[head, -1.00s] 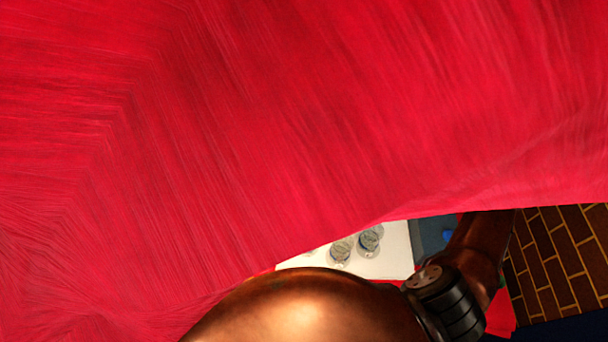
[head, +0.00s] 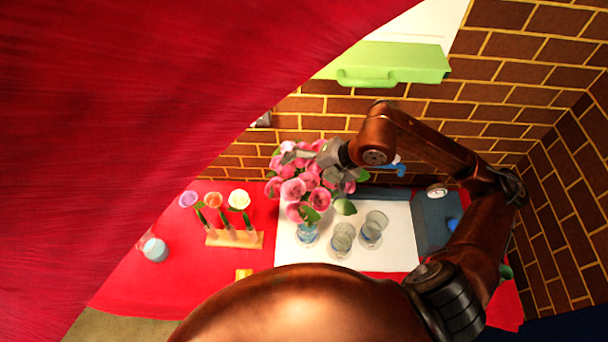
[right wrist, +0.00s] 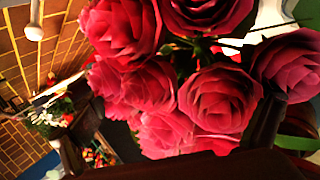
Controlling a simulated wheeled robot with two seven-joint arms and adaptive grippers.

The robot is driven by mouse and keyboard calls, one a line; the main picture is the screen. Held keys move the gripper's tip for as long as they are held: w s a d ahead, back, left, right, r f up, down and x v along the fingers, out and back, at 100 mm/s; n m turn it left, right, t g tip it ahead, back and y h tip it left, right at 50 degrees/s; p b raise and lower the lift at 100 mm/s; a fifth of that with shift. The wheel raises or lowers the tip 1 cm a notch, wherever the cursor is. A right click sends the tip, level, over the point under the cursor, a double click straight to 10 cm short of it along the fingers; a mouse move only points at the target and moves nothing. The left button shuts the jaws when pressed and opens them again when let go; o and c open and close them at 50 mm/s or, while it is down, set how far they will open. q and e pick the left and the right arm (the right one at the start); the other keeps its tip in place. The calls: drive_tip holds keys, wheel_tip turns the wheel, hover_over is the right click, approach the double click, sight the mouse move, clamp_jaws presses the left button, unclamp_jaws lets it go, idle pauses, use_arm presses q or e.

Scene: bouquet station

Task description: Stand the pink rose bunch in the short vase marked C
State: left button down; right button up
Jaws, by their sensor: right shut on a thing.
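The pink rose bunch (head: 296,187) is upright above the white mat, with green leaves around its blooms. Its blooms fill most of the right wrist view (right wrist: 215,95). My right gripper (head: 318,157) is at the back right of the bunch and shut on it; the blooms hide where the fingers grip. A bluish glass vase (head: 307,236) stands directly below the blooms. I cannot tell whether the stems are inside it. More clear glass vases (head: 342,240) stand to its right. No letter C is readable on any vase. My left gripper is not in view.
A large red surface (head: 120,90) close to the camera hides the upper left. A wooden rack (head: 234,239) with single flowers stands left of the white mat (head: 395,252). A blue-grey tray (head: 432,220) lies at right. A brick wall (head: 490,90) stands behind.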

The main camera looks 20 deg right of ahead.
wheel_tip(320, 180, down, 11)
drive_tip(key=b, duration=0.9)
idle(0.4)
drive_tip(key=shift+f+b, duration=0.4)
idle(1.2)
drive_tip(key=o, duration=1.1)
drive_tip(key=v, duration=1.2)
